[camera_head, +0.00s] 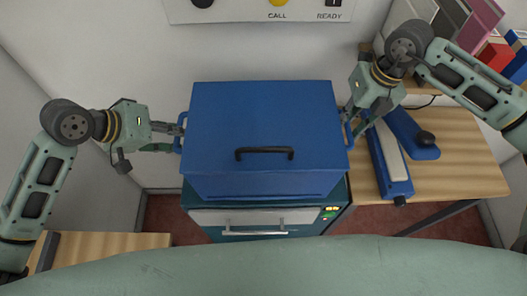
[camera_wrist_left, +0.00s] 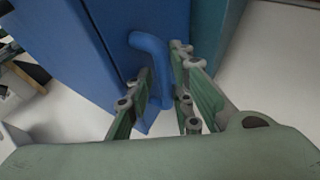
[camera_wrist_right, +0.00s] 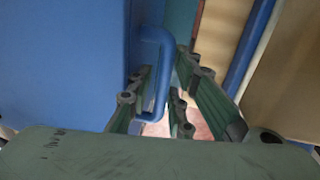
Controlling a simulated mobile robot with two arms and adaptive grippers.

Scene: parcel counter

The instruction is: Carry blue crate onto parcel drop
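The blue crate (camera_head: 240,120) is a large lidded box with a black handle on its front and a blue loop handle on each side. It is level, over a teal cabinet (camera_head: 205,217); I cannot tell whether it rests on it. My left gripper (camera_head: 179,138) is at the left side handle, its fingers closed around the bar (camera_wrist_left: 150,45). My right gripper (camera_head: 350,117) is at the right side handle, its fingers closed around the bar (camera_wrist_right: 165,70). Nothing in view is clearly marked as the parcel drop.
A wooden table (camera_head: 455,150) at the right bears a blue device (camera_head: 390,165) with a pale strip, close to the crate. A shelf at upper right holds boxes (camera_head: 495,55). A wall panel (camera_head: 240,12) reads CALL and READY. A wooden surface (camera_head: 105,245) is at lower left.

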